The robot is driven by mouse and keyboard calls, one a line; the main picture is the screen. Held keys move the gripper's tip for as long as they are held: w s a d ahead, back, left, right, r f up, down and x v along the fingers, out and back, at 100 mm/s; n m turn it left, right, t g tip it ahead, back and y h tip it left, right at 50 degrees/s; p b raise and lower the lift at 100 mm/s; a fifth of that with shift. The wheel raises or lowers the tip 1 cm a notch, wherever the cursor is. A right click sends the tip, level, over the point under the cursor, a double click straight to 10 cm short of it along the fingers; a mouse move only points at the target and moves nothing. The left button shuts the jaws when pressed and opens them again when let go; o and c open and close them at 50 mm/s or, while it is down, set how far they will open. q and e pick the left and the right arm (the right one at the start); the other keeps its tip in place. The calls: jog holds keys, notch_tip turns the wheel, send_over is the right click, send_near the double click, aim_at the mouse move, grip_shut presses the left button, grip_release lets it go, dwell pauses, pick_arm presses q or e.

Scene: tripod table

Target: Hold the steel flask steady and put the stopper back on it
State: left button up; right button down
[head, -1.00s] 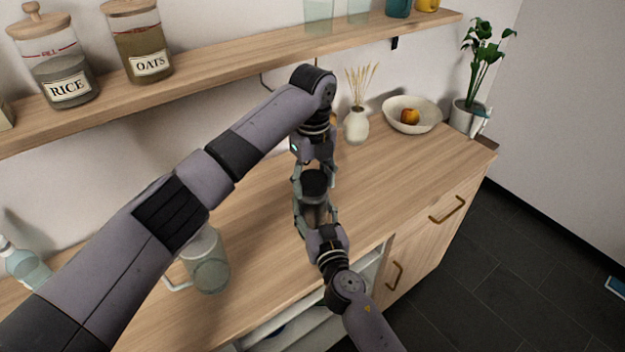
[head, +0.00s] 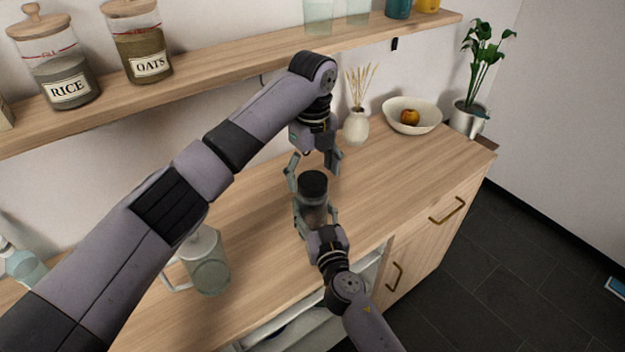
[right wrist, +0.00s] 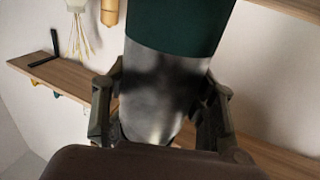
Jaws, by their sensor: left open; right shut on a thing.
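The steel flask (head: 312,212) stands upright near the counter's front edge. The dark stopper (head: 313,184) sits on its top, and I see no gap between them. My right gripper (head: 316,217) is shut around the flask body from the front. The right wrist view, which is upside down, shows the flask's steel wall (right wrist: 155,95) between the fingers and a dark green lower part. My left gripper (head: 313,171) is open just above the stopper, its fingers spread to either side. It holds nothing.
A glass jug (head: 207,262) stands left of the flask, beneath my left arm. A vase with dried stems (head: 356,127), a bowl with an orange fruit (head: 425,113) and a potted plant (head: 468,117) are at the back right. A shelf (head: 215,57) with jars runs above. The counter right of the flask is clear.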

pick_arm(q)
notch_tip(320, 180, up, 10)
jog(key=shift+f, duration=0.25)
pick_arm(e)
jog(key=c, duration=0.6)
grip_release()
jog(key=shift+s+d+f, duration=0.1)
jog(key=shift+s+d, duration=0.05)
jog(key=shift+s, duration=0.4)
jog(key=v, duration=1.1)
